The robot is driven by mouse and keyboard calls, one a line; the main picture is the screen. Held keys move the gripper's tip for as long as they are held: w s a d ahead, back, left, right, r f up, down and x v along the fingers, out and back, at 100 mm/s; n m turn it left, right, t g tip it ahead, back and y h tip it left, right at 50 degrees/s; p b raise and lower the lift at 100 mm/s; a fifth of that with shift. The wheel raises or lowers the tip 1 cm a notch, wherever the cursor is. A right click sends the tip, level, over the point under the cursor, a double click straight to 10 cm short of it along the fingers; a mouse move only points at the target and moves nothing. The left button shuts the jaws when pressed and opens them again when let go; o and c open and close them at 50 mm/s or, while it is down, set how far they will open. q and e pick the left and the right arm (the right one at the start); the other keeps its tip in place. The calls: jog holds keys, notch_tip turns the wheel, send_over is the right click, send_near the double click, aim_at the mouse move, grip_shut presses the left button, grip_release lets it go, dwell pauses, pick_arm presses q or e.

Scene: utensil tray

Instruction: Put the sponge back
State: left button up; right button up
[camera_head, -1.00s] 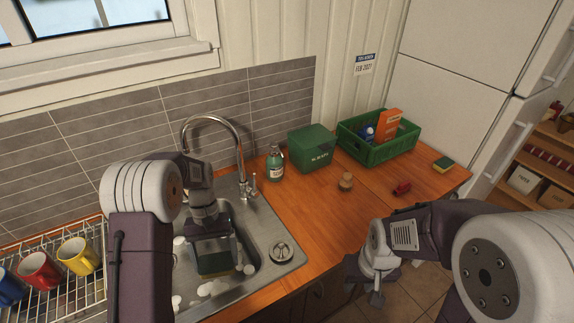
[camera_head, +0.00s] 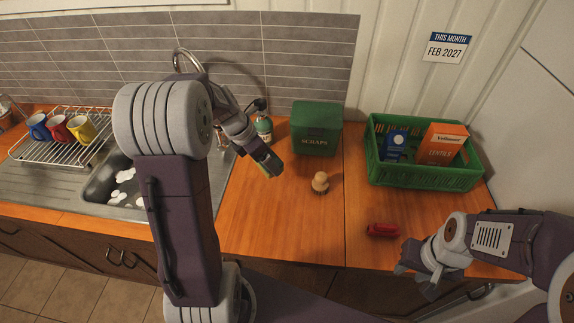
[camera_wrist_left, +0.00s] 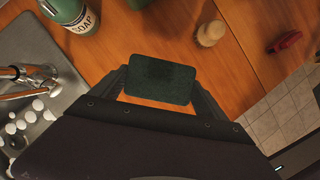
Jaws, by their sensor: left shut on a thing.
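A dark green sponge (camera_wrist_left: 160,80) lies flat across the middle of the left wrist view, between the two fingers of my left gripper (camera_wrist_left: 160,88).
A green SCRAPS box (camera_head: 316,130), a soap bottle (camera_head: 264,127), a wooden brush (camera_head: 320,182) and a red object (camera_head: 383,230) stand on the counter. A green crate (camera_head: 425,178) holds boxes. The sink (camera_head: 105,185) and mug rack (camera_head: 62,150) are left. Counter between sink and brush is clear.

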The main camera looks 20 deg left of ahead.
pick_arm(q)
jog(key=shift+w+n, duration=0.1)
jog(key=shift+n, duration=0.2)
jog(key=shift+a, duration=0.2)
jog(key=w+a+f, duration=0.2)
jog(key=w, duration=0.1)
jog(key=w+a+f+p, duration=0.1)
jog(key=w+a+f, duration=0.1)
jog(key=w+a, duration=0.1)
jog(key=w+a+f, duration=0.3)
jog(key=shift+w+f+p, duration=0.1)
jog(key=shift+p, duration=0.2)
jog(key=shift+d+f, duration=0.15)
jog(key=shift+f, duration=0.25)
jog(key=f, duration=0.2)
jog(key=shift+s+f, duration=0.2)
jog(key=shift+f, duration=0.15)
jog(key=shift+w+f, duration=0.15)
jog(key=shift+f, duration=0.1)
jog(key=shift+f, duration=0.1)
jog(key=o, duration=1.2)
jog(key=shift+c, duration=0.2)
